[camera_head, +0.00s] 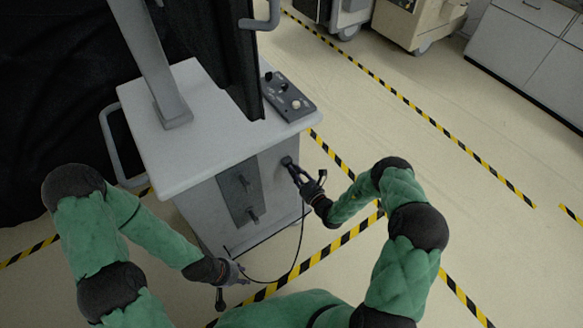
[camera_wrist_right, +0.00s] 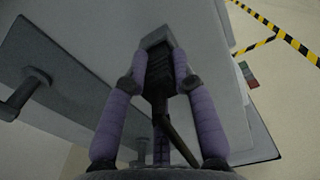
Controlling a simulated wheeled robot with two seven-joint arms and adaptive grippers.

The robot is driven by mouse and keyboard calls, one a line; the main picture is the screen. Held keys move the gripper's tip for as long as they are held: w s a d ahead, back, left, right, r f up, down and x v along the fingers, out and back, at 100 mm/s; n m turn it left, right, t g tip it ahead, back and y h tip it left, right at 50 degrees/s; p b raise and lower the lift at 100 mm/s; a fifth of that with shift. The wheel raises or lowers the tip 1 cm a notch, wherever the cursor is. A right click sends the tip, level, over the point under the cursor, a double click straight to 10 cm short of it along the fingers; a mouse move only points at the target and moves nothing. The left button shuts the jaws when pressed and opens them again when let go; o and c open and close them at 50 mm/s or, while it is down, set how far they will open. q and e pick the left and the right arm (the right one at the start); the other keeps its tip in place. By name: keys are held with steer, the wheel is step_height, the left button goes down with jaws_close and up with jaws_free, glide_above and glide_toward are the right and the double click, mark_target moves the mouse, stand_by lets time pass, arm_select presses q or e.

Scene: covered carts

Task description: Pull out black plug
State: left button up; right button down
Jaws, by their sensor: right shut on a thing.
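The black plug (camera_wrist_right: 160,72) sits between the two fingers of my right gripper (camera_wrist_right: 160,62) in the right wrist view. Its far end meets a socket (camera_wrist_right: 154,38) on the face of the grey cart (camera_head: 205,205). In the head view my right gripper (camera_head: 294,171) is shut on the plug at the cart's front, near its right edge. A black cable (camera_head: 302,230) hangs from the plug and curves down towards my left gripper (camera_head: 236,273). The left gripper is low in front of the cart; its finger gap is unclear. A small dark piece (camera_head: 220,299) shows below it.
The cart front has a dark panel with handles (camera_head: 252,214). A control box (camera_head: 287,98) and a dark screen (camera_head: 238,60) stand on top. Other carts (camera_head: 415,22) and cabinets (camera_head: 525,50) are at the back. The floor to the right is open, with striped tape (camera_head: 430,120).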

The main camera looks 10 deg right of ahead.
steer(key=shift+p+v, duration=0.65)
steer(key=shift+v, duration=1.65)
